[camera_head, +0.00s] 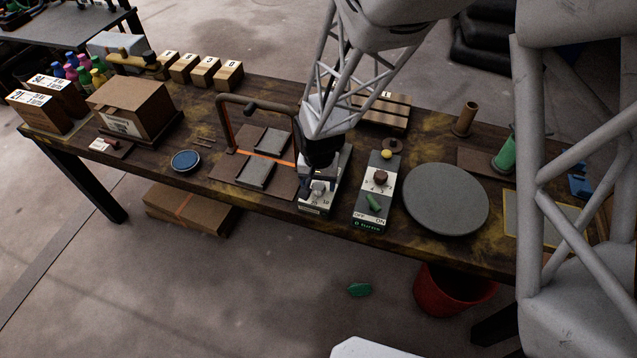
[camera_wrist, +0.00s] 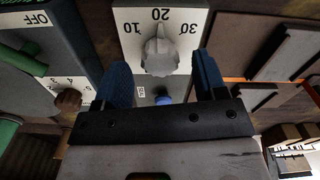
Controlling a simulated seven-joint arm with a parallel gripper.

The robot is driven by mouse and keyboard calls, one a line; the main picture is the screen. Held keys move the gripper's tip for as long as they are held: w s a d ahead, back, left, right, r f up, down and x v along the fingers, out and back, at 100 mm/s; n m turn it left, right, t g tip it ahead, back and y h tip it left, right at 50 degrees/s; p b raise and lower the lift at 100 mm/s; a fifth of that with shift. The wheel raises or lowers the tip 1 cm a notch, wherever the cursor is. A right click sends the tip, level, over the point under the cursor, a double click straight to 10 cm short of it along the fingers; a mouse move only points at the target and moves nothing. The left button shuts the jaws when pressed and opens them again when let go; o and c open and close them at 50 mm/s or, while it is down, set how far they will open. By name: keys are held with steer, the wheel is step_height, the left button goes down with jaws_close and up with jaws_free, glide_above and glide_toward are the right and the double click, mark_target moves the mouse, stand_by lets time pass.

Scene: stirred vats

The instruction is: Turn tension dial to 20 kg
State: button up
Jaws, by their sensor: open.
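The tension dial is a grey knob (camera_wrist: 159,57) on a white plate (camera_wrist: 175,18) marked 10, 20 and 30 in the wrist view. Its narrow end appears to face the 20, but I cannot tell its exact setting. In the head view the knob (camera_head: 319,188) sits on the front part of a narrow box (camera_head: 314,207) near the table's front edge. My gripper (camera_wrist: 161,65) is open, with one blue finger on each side of the knob in the wrist view. I cannot tell whether either finger touches it. In the head view my arm hides part of the box.
A second control box (camera_head: 374,193) with a green OFF/ON switch and brown knob stands close on the right, beside a round grey plate (camera_head: 446,200). Left are a board with metal rails (camera_head: 257,172) and a cardboard box (camera_head: 133,107). A blue button (camera_wrist: 163,99) shows below the knob.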

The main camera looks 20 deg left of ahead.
mark_target(318, 186)
steer(key=shift+r, duration=3.35)
steer(key=shift+w+d+r, duration=0.1)
steer(key=shift+d+r, duration=0.2)
steer(key=shift+d, duration=0.05)
steer(key=s+d+r+m+t, duration=0.1)
steer(key=d+r, duration=0.7)
steer(key=d, duration=0.2)
steer(key=s+d+r, duration=0.2)
steer(key=d+r, duration=0.6)
steer(key=d, duration=0.3)
steer(key=s+d+r, duration=0.3)
steer(key=s+d, duration=0.3)
steer(key=d, duration=0.1)
steer(key=s+d+r+m+t, duration=0.1)
steer(key=s+d+r, duration=0.3)
steer(key=s+d, duration=0.3)
steer(key=shift+s+d+r+t, duration=0.2)
steer(key=shift+d+r+t, duration=0.05)
steer(key=shift+d+t, duration=0.1)
steer(key=shift+w, duration=0.15)
